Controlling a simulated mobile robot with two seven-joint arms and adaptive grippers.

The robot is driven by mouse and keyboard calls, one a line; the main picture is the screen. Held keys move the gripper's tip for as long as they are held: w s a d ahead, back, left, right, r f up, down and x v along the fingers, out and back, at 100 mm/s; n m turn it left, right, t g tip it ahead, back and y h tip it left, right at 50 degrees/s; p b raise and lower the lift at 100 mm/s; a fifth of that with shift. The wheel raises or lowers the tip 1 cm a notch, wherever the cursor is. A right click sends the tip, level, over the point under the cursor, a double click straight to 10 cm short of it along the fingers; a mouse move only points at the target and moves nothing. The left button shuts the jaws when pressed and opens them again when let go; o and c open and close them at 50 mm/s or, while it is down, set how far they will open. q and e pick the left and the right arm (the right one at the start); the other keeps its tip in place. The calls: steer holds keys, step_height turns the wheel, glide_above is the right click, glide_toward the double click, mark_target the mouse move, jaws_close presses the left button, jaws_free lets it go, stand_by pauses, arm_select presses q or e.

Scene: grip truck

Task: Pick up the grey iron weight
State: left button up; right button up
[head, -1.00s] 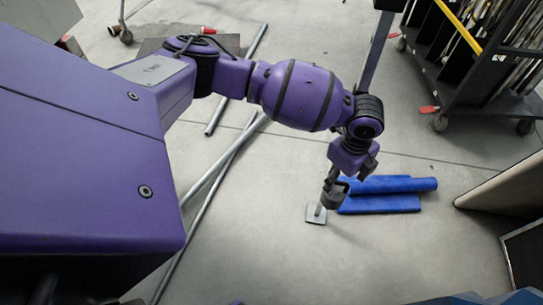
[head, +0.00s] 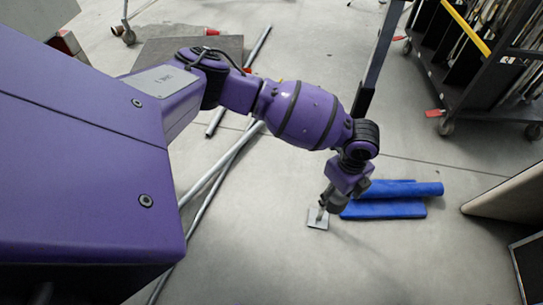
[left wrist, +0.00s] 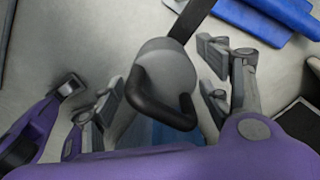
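The grey iron weight (left wrist: 166,68) shows in the middle of the left wrist view as a rounded grey body with a dark loop handle towards me. My left gripper (left wrist: 160,88) is open, with its grey fingers spread on either side of the weight. I cannot tell whether they touch it. In the head view my left gripper (head: 328,204) points down close to the floor, by a small pale square plate (head: 318,219). There the gripper largely hides the weight, and I cannot make it out clearly. My right gripper is not in view.
Blue rolls or pads (head: 385,207) lie on the floor just right of the gripper. Metal pipes (head: 215,175) lie to the left. A black wheeled rack (head: 475,75) stands at the upper right, and a beige panel (head: 508,193) at the right. The front floor is clear.

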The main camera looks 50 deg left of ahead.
arm_select(q)
jaws_close()
steer(key=shift+w+r, duration=0.1)
step_height(320, 180, up, 9)
steer(key=p, duration=0.3)
steer(key=shift+w+r, duration=0.1)
steer(key=shift+r, duration=0.45)
